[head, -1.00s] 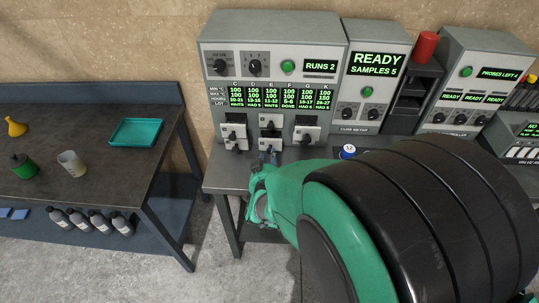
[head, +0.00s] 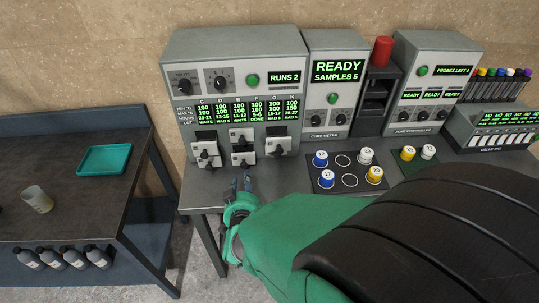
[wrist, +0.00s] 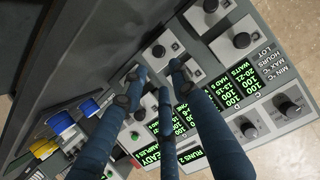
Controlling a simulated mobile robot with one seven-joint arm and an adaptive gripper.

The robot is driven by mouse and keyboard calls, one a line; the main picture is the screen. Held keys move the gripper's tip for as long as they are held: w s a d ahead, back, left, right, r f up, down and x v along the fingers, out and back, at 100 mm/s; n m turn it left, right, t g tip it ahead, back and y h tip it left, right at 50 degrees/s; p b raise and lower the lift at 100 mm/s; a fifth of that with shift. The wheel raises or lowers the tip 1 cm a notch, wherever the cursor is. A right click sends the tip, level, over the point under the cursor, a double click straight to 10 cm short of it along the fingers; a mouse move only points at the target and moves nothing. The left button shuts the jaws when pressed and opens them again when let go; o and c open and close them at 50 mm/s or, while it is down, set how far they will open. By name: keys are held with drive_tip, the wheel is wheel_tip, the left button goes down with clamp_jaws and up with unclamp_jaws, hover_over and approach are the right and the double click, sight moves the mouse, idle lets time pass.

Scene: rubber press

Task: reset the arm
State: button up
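My gripper (head: 243,184) is over the front edge of the grey bench, just in front of the cabinet with several small switch units. In the wrist view its three dark blue fingers (wrist: 158,82) stand apart with nothing between them, so it looks open and empty. The cabinet (head: 240,55) reads RUNS 2 and has a row of green columns, one marked DONE. It also shows at the right of the wrist view (wrist: 255,75). My arm fills the lower right of the head view and hides part of the bench.
A dark mat (head: 325,187) holds several numbered jars, with blue, white and yellow tops. The cure meter (head: 334,85) reads READY, SAMPLES 5. A side table with a teal tray (head: 104,159) and beaker (head: 38,199) is left.

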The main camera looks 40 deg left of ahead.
idle(0.3)
drive_tip(key=w+d+r+m+g+h, duration=0.1)
drive_tip(key=w+d+r, duration=0.65)
drive_tip(key=d, duration=0.25)
drive_tip(key=w+d+r+m+h, duration=0.1)
drive_tip(key=w+d+r+m, duration=0.1)
drive_tip(key=w+d+r, duration=0.7)
drive_tip(key=s+d+r+m+h, duration=0.1)
drive_tip(key=d+r, duration=0.2)
drive_tip(key=d, duration=0.7)
drive_tip(key=s+d+r+m+h, duration=0.1)
drive_tip(key=s+d+r+h, duration=0.1)
drive_tip(key=d, duration=0.7)
drive_tip(key=s+d+r+m+g+h, duration=0.1)
drive_tip(key=s+d+r+m+h, duration=0.1)
drive_tip(key=s+d, duration=0.6)
drive_tip(key=s+d+r+m+g+h, duration=0.1)
drive_tip(key=s+d, duration=0.7)
drive_tip(key=d, duration=1.1)
drive_tip(key=shift+s+r+m+g+h, duration=0.35)
drive_tip(key=shift+m+g+h, duration=0.15)
drive_tip(key=shift+h, duration=0.3)
drive_tip(key=shift+w, duration=0.1)
drive_tip(key=shift+c, duration=0.3)
